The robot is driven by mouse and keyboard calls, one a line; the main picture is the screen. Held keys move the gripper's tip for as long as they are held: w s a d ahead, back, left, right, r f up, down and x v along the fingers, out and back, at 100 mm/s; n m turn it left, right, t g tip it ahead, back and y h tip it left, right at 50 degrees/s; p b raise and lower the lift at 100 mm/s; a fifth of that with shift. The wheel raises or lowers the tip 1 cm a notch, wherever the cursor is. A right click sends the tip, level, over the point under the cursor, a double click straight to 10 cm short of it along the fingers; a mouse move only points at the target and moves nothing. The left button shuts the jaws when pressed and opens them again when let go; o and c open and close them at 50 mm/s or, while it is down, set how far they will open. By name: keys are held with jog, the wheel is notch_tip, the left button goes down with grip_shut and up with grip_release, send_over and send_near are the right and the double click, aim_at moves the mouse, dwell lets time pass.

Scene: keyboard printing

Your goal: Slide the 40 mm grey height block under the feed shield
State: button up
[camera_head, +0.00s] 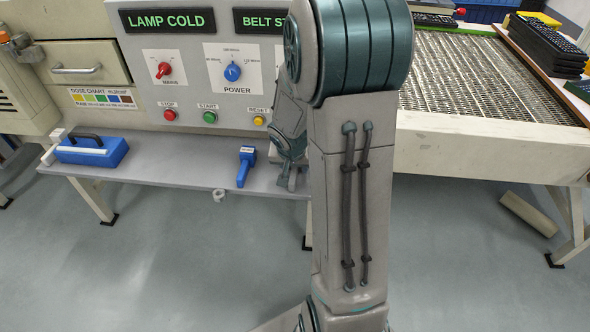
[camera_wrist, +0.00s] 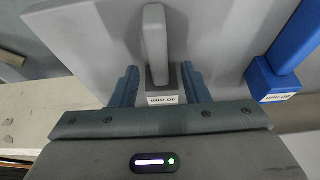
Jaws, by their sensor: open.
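The grey height block (camera_wrist: 162,84) stands on the grey shelf in the wrist view, with a long upright-looking grey handle (camera_wrist: 155,45) and a small white label that appears upside down. My gripper (camera_wrist: 159,78) is open, with one blue-grey finger on each side of the block. I cannot tell whether the fingers touch it. In the head view my gripper (camera_head: 291,150) is low over the shelf's front part, partly behind my own arm, and the block is mostly hidden there. I cannot pick out the feed shield in either view.
A blue block with a handle (camera_head: 245,167) stands left of my gripper on the shelf (camera_head: 190,160); it also shows in the wrist view (camera_wrist: 270,82). A blue case (camera_head: 95,152) lies further left. Control panel buttons are behind. A mesh belt (camera_head: 490,80) is at right.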

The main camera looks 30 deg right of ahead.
jog(key=shift+w+d+f, duration=0.1)
jog(key=shift+w+f, duration=0.1)
jog(key=shift+f, duration=0.3)
grip_shut()
jog(key=shift+r, duration=0.1)
